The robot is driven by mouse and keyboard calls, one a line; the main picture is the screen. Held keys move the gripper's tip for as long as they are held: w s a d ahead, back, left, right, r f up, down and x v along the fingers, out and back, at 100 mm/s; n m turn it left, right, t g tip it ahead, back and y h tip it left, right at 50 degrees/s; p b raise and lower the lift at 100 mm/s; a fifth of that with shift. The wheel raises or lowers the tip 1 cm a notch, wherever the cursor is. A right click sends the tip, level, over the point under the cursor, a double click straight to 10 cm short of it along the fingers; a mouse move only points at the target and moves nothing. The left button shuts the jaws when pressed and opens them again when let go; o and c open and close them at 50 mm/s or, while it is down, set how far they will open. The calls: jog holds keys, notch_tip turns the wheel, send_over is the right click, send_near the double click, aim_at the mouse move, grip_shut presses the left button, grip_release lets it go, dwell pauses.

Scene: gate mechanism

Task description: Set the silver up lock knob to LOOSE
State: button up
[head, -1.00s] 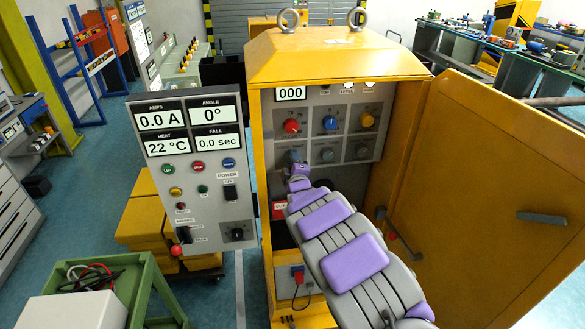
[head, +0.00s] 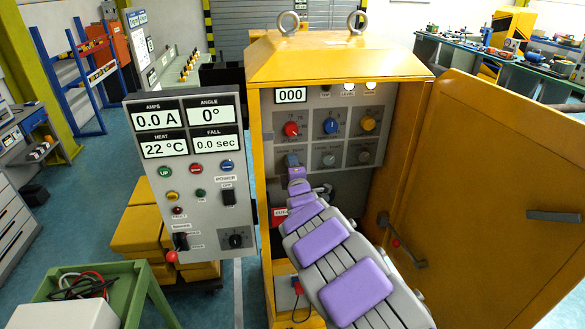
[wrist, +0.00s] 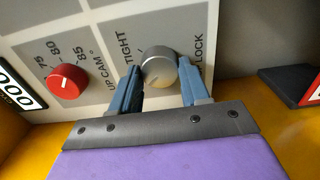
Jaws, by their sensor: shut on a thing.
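The silver up lock knob (wrist: 160,66) sits on the grey panel between my gripper's blue fingers in the wrist view. My gripper (wrist: 161,84) is shut on it. The word TIGHT is printed to the left of the knob and LOCK to its right. The LOOSE mark is not readable, and I cannot tell for certain where the knob points. In the head view my gripper (head: 292,162) is at the lower left of the knob panel and hides this knob.
The red up cam knob (wrist: 67,83) is close by. Blue (head: 331,126) and yellow (head: 369,123) knobs are on the upper row, with two more silver knobs below. The open yellow door (head: 490,180) stands right; the display panel (head: 190,175) stands left.

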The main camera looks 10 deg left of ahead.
jog(key=shift+a+f, duration=0.1)
jog(key=shift+f, duration=0.2)
jog(key=o, duration=1)
jog(key=shift+a+r, duration=0.1)
jog(key=shift+a, duration=0.1)
jog(key=shift+d, duration=0.1)
jog(key=p+v, duration=0.3)
jog(key=v, duration=1.4)
jog(key=shift+s, duration=0.2)
jog(key=shift+r, duration=0.1)
